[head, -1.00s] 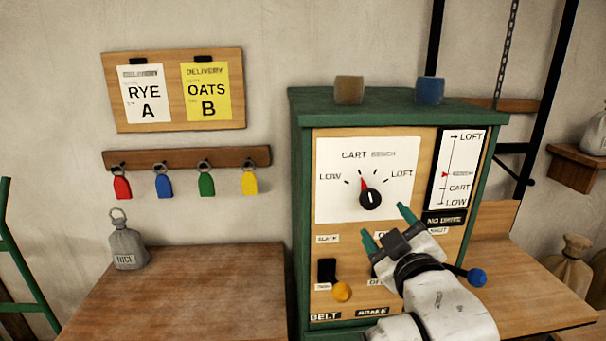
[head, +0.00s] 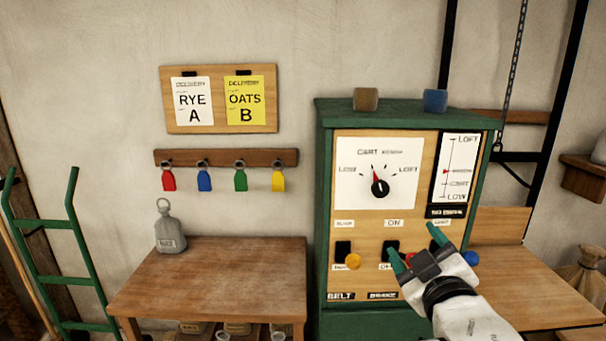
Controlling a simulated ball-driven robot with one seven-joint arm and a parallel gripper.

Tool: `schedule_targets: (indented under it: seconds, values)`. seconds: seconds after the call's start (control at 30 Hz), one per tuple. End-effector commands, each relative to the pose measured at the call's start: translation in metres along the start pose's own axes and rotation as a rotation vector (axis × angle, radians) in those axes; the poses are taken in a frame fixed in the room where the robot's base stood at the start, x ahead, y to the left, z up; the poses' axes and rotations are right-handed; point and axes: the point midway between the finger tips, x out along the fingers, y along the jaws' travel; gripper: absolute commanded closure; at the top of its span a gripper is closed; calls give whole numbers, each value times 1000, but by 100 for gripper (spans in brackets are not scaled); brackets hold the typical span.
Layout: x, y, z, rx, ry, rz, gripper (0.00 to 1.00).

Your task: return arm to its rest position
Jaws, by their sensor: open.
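My gripper (head: 417,247) has two green fingers spread apart with nothing between them. It is in front of the lower right part of the control panel, below the dial. The green cabinet (head: 325,225) carries a wooden panel with a black dial knob (head: 380,188), its red pointer aimed up and slightly left. A yellow knob (head: 353,261) and black switches sit low on the panel. A red knob (head: 409,259) is partly hidden behind my gripper. A blue knob (head: 470,258) shows just right of the gripper.
A wooden table (head: 215,270) with a grey weight (head: 169,230) stands left of the cabinet. Coloured tags hang from a rack (head: 226,157). A brown block (head: 366,99) and a blue block (head: 435,100) sit on the cabinet. A green hand truck (head: 68,250) stands far left.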

Motion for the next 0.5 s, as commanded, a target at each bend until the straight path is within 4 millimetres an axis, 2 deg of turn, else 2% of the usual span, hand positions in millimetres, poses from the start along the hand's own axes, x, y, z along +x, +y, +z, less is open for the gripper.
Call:
schedule_targets:
  seconds: [0.07, 0.27, 0.5]
  values:
    - [0, 0, 0, 0, 0, 0, 27]
    - [-8, -13, 27, 34, -66, -40, 27]
    - [-24, -34, 70, 91, -178, -101, 27]
